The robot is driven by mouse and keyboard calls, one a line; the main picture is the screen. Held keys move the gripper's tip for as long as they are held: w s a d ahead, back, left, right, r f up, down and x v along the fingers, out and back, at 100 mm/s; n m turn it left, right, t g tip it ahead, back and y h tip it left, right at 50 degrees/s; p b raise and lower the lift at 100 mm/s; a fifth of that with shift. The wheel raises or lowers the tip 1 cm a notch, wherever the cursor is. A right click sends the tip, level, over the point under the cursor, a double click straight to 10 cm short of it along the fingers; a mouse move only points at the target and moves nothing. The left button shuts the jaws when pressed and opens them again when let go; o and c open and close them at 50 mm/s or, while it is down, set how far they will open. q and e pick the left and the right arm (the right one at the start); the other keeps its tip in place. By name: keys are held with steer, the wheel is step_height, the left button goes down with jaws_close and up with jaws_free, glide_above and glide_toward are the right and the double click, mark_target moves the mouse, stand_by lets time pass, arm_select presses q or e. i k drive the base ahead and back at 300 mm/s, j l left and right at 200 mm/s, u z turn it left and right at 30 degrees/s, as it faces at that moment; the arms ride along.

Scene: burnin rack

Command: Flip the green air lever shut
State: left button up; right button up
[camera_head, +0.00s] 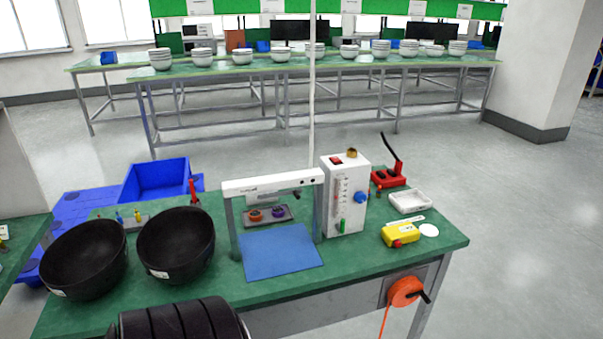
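A white box-shaped unit (345,194) stands on the green workbench, right of the white-topped frame. A small green piece (342,226), likely the air lever, sits low on its front face and looks roughly upright. It is too small to tell whether it is open or shut. A clear gauge tube with red marks runs above it. A blue knob (361,197) is on the unit's right side. A red switch (337,160) and a brass-coloured fitting (352,153) are on top. Neither of my grippers is in view.
A blue mat (281,251) lies left of the unit under the white-topped frame (272,183). Two black bowls (176,245) stand further left. A yellow device (400,234) and white tray (409,201) lie right. An orange reel (405,291) hangs at the bench front.

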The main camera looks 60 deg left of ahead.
mark_target(340, 227)
steer(key=j+u, duration=0.1)
steer(key=u, duration=1.45)
steer(key=k+j+u, duration=0.35)
steer(key=i, duration=0.05)
